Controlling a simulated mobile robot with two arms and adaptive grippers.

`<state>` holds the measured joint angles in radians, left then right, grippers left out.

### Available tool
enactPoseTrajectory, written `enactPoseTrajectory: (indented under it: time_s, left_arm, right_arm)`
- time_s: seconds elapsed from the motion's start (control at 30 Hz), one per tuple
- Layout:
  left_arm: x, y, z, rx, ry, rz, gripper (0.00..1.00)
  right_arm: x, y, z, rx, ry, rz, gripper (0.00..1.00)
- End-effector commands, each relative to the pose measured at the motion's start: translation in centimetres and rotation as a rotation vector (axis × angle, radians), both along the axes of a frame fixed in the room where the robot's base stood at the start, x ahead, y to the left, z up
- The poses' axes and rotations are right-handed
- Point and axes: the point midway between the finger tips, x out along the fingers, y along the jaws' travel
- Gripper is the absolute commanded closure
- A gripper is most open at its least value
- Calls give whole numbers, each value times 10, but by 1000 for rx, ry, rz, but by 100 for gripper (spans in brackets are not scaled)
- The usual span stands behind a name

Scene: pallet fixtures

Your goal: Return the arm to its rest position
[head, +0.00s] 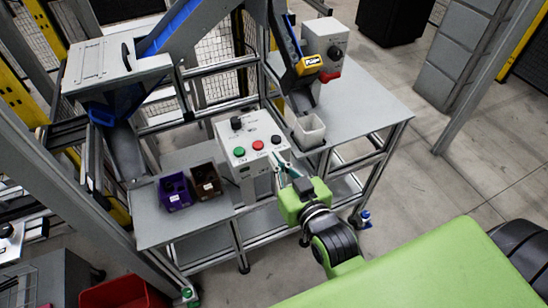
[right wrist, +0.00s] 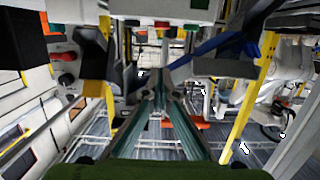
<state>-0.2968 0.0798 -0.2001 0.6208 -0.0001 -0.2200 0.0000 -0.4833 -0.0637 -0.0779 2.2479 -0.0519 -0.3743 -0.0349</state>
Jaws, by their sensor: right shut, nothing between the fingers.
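My right arm reaches up from the lower right in the head view, with a green wrist and dark forearm links. My right gripper (head: 279,161) is at its end, shut and empty, just in front of and to the right of the white control box (head: 241,148). I cannot tell whether the fingertips touch the box. In the right wrist view the fingers of my right gripper (right wrist: 156,94) converge with nothing between them. My left gripper is not in view.
A purple bin (head: 174,196) and a brown bin (head: 206,182) stand on the left table (head: 155,228). A red bin (head: 122,293) is at lower left. Open floor (head: 440,170) lies right.

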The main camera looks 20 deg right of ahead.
Motion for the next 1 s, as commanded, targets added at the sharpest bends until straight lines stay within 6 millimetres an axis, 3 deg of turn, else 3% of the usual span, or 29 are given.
enactPoseTrajectory:
  time_s: [0.57,0.67,0.77,0.83,1.0]
  left_arm:
    - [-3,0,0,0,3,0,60]
    - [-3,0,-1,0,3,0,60]
    - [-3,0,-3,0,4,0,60]
    - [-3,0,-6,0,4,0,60]
    - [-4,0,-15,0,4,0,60]
  right_arm:
    - [1,0,0,0,-1,0,100]
    - [1,1,-7,-1,10,2,100]
    - [2,6,-38,-3,56,14,100]
    - [1,11,-77,-5,115,27,100]
    - [-18,26,-203,-21,311,70,100]
